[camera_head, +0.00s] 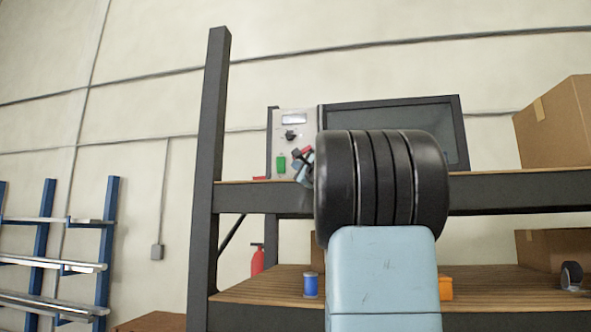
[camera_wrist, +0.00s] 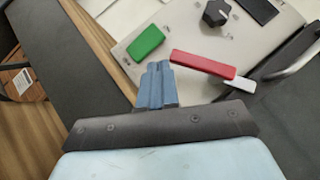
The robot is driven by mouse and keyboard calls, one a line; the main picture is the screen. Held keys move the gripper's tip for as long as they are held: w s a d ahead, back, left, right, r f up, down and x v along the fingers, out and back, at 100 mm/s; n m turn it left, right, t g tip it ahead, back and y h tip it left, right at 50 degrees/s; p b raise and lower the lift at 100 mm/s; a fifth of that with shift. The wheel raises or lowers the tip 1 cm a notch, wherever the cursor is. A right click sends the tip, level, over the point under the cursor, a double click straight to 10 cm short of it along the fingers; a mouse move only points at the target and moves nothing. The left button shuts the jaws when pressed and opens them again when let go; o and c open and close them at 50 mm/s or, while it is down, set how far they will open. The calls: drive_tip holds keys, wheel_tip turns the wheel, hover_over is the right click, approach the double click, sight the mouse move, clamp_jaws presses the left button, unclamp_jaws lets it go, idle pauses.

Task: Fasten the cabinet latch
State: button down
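The cabinet (camera_head: 461,135) stands on the upper shelf, with a dark-framed window and a light control panel (camera_head: 283,125) at its left. In the wrist view, the latch shows as a red bar (camera_wrist: 203,63) lying across the panel's lower part. Its right end is close to a small white piece (camera_wrist: 240,82) by the dark door edge. My gripper (camera_wrist: 158,68) has its blue-grey fingers together, with nothing visible between them. The fingertips are right beside the red bar's left end; I cannot tell whether they touch. In the head view, my gripper (camera_head: 302,168) is partly hidden by my arm.
A green block (camera_wrist: 146,42) and a black knob (camera_wrist: 215,12) sit on the panel near the latch. A grey curved handle (camera_wrist: 292,62) is at the right. A dark shelf post (camera_head: 208,160) stands left of my arm. A cardboard box (camera_head: 555,125) is at the right.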

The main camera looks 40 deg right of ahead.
drive_tip(key=shift+w+a+r, duration=0.75)
drive_tip(key=shift+w+r, duration=0.05)
drive_tip(key=shift+r, duration=0.05)
idle(1.0)
drive_tip(key=shift+f, duration=0.1)
drive_tip(key=s+a+f, duration=0.1)
drive_tip(key=s+f, duration=0.7)
drive_tip(key=f, duration=0.1)
drive_tip(key=shift+s+a+f, duration=0.25)
drive_tip(key=shift+a+f, duration=0.1)
drive_tip(key=shift+f, duration=0.05)
